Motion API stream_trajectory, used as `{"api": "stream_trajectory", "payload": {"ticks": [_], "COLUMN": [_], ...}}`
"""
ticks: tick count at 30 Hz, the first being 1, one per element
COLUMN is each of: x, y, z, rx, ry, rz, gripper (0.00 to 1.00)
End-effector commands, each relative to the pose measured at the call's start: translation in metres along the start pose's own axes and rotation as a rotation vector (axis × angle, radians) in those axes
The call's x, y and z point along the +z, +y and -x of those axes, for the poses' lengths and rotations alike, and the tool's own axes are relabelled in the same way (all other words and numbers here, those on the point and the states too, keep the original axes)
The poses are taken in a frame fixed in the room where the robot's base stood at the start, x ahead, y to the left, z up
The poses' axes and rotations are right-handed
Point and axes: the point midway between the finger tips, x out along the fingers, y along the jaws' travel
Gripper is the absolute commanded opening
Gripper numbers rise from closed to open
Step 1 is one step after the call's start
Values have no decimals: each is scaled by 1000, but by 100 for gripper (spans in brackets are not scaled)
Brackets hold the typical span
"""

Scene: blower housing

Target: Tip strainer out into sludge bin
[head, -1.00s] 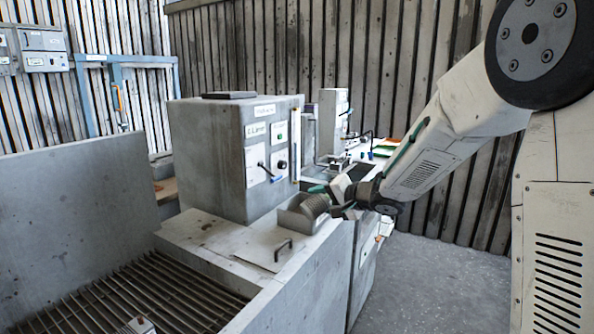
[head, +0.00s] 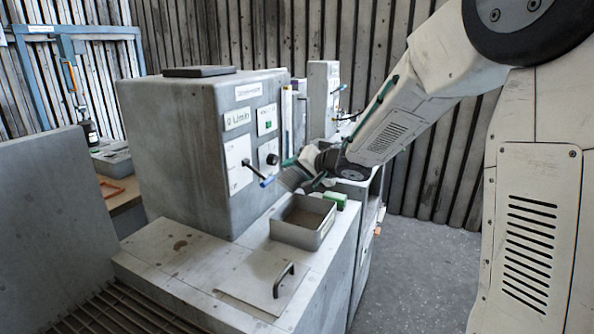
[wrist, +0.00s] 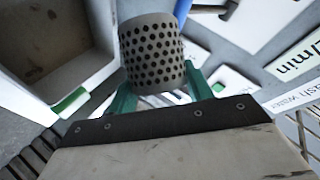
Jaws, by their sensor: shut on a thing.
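The strainer (wrist: 153,55) is a grey perforated cylinder held between the green fingers of my gripper (wrist: 160,85). In the head view the strainer (head: 292,178) is tilted and hangs in the air above the back of an open grey box, seemingly the sludge bin (head: 298,238). My gripper (head: 308,170) is shut on it, partly hidden by the wrist. In the wrist view the bin (wrist: 98,30) lies left of the strainer, with brown residue on its floor. The strainer's inside and contents cannot be seen.
A grey housing (head: 195,150) with labels, a blue-tipped lever (head: 262,180) and a knob stands close behind the strainer. A green block (head: 336,199) sits at the bin's right. A lid with a black handle (head: 283,280) lies in front. Floor is clear at right.

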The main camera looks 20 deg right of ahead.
Motion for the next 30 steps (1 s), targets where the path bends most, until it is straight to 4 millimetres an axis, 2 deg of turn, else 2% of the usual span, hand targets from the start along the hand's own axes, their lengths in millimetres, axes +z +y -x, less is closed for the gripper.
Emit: {"api": "stream_trajectory", "payload": {"ticks": [3, 9, 30], "x": [1, 1, 6], "y": [-14, -27, -50], "z": [3, 7, 12], "rx": [42, 118, 247], "ry": [32, 83, 177], "rz": [113, 287, 601], "gripper": [25, 25, 25]}}
